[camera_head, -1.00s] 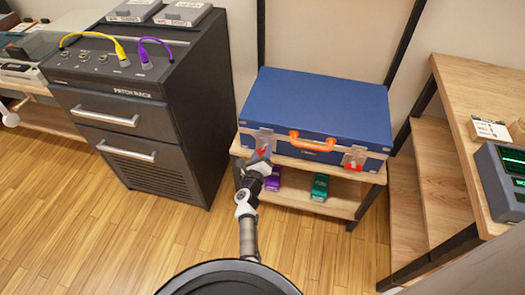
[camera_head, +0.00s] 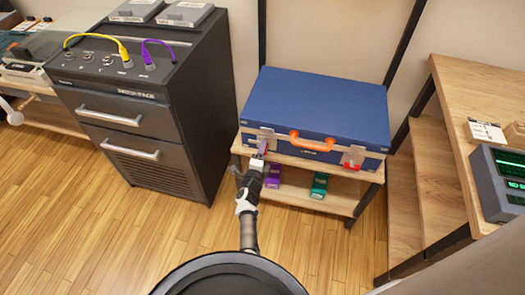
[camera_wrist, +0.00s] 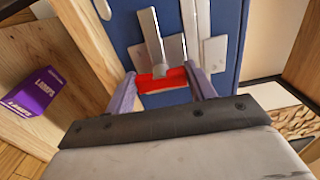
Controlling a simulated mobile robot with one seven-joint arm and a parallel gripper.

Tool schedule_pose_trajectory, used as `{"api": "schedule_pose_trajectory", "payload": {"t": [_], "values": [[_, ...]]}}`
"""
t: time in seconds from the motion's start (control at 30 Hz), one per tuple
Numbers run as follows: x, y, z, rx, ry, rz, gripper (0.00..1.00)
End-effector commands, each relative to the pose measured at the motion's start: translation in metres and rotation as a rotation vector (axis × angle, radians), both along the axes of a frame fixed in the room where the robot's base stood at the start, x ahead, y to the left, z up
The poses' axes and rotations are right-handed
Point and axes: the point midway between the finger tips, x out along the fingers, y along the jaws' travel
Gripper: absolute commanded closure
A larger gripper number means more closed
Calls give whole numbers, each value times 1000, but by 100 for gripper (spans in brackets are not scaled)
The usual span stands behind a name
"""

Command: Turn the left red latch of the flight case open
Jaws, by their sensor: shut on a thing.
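The blue flight case (camera_head: 315,105) lies flat and closed on a low wooden shelf, with an orange handle (camera_head: 312,143) on its front. Its left red latch (camera_wrist: 163,82) shows in the wrist view, crosswise between my fingers, with pale metal plates (camera_wrist: 155,40) behind it. My gripper (camera_wrist: 162,88) is shut on this latch, one finger at each end. In the head view my gripper (camera_head: 262,155) is at the case's left front and mostly covers the latch. The right red latch (camera_head: 353,157) is untouched near the right front corner.
A purple box (camera_wrist: 33,92), also seen in the head view (camera_head: 273,176), and a green box (camera_head: 319,186) stand on the lower shelf. A dark drawer cabinet (camera_head: 140,120) stands left. Wooden steps (camera_head: 425,190) rise at right. The floor ahead is clear.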

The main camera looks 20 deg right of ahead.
Motion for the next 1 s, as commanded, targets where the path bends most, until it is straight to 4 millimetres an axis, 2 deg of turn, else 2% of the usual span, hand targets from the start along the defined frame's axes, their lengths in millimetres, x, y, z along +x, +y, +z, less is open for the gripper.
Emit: {"api": "schedule_pose_trajectory", "payload": {"t": [0.63,0.67,0.8,1.0], "values": [[1,0,2,-43,24,1,68],[1,0,2,-43,24,1,43],[1,0,1,-41,24,0,25],[0,0,1,-41,25,0,24]]}}
